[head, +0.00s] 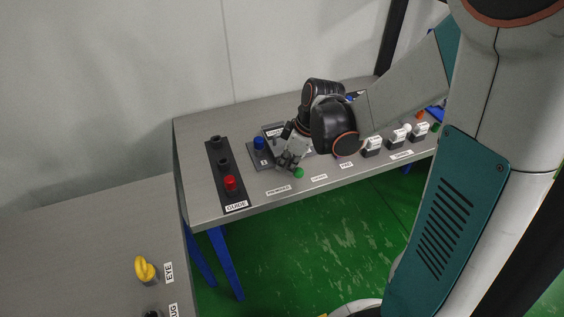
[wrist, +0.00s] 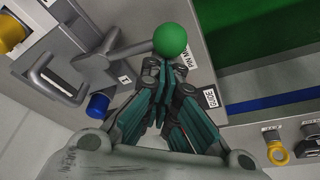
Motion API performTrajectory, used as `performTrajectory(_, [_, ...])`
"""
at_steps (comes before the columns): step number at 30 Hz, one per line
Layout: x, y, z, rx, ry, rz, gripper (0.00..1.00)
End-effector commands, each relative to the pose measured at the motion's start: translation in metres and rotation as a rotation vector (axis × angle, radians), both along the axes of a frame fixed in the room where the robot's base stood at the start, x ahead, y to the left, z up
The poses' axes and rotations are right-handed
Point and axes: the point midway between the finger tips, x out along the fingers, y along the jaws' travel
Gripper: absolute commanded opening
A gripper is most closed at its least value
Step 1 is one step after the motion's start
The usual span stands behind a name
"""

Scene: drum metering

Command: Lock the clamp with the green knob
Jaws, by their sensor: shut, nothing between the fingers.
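The green knob (wrist: 171,40) is a round ball on the end of a grey lever arm in the wrist view. The lever runs left from it to the grey metal clamp (wrist: 98,58), which has a bent handle-like bar. In the head view the green knob (head: 298,172) shows near the front edge of the table, and the clamp is largely hidden by my gripper and arm. My gripper (wrist: 163,72) is shut and empty, with its fingertips just short of the knob. In the head view my gripper (head: 287,163) is just left of the knob. I cannot tell whether they touch.
A blue knob (head: 258,143) stands left of my gripper. A dark guide strip (head: 217,165) carries a red knob (head: 230,183). Several labelled blocks (head: 397,137) stand at the right. A nearer table (head: 85,245) holds a yellow eye piece (head: 145,268). The green floor lies in front.

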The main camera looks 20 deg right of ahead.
Motion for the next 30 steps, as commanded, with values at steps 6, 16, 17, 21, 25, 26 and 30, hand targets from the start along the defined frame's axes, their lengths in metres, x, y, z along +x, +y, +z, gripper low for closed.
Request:
performTrajectory(6, [-0.0037, -0.0062, -0.0001, -0.001, 0.001, 0.023, 0.00])
performTrajectory(16, [-0.0052, -0.0091, -0.0002, -0.001, 0.001, 0.022, 0.00])
performTrajectory(17, [-0.0053, -0.0092, -0.0001, -0.001, 0.001, 0.022, 0.00])
performTrajectory(21, [-0.0054, -0.0093, -0.0002, -0.002, 0.001, 0.022, 0.00])
performTrajectory(25, [-0.0054, -0.0095, -0.0002, -0.003, 0.002, 0.021, 0.00])
performTrajectory(26, [-0.0054, -0.0095, -0.0002, -0.003, 0.002, 0.021, 0.00])
performTrajectory(30, [-0.0053, -0.0094, 0.0007, -0.003, 0.002, 0.021, 0.00])
